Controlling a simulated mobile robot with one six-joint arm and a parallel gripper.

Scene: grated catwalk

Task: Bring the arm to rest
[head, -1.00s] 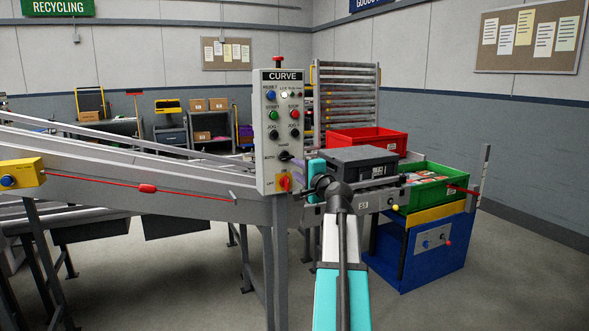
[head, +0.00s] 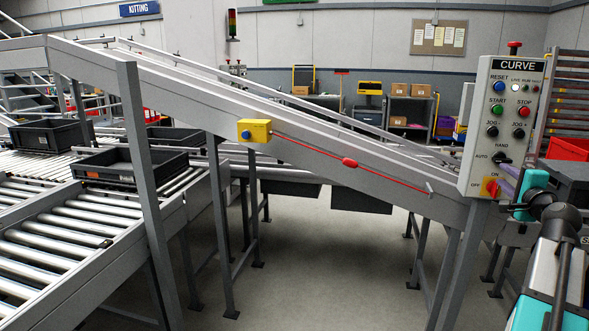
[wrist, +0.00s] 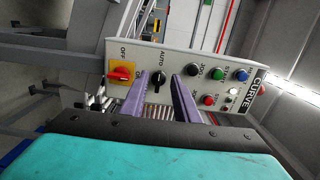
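My gripper (head: 509,186) is at the lower right of the head view, close to the lower right edge of the grey CURVE control panel (head: 487,150). In the wrist view, its two purple fingers (wrist: 162,100) are apart with nothing between them. They point toward the panel face (wrist: 215,55), and the black AUTO/HAND selector (wrist: 158,80) shows in the gap. I cannot tell whether a finger touches the panel. The red-and-yellow OFF/ON switch (wrist: 122,73) lies left of the fingers. My teal arm runs down out of the head view.
A sloping conveyor (head: 300,130) crosses the middle, with a red pull cord (head: 349,162) and yellow switch box (head: 255,131). Roller conveyors with black totes (head: 131,163) stand at left. A red bin (head: 568,149) is at right. Open floor (head: 320,270) lies below the slope.

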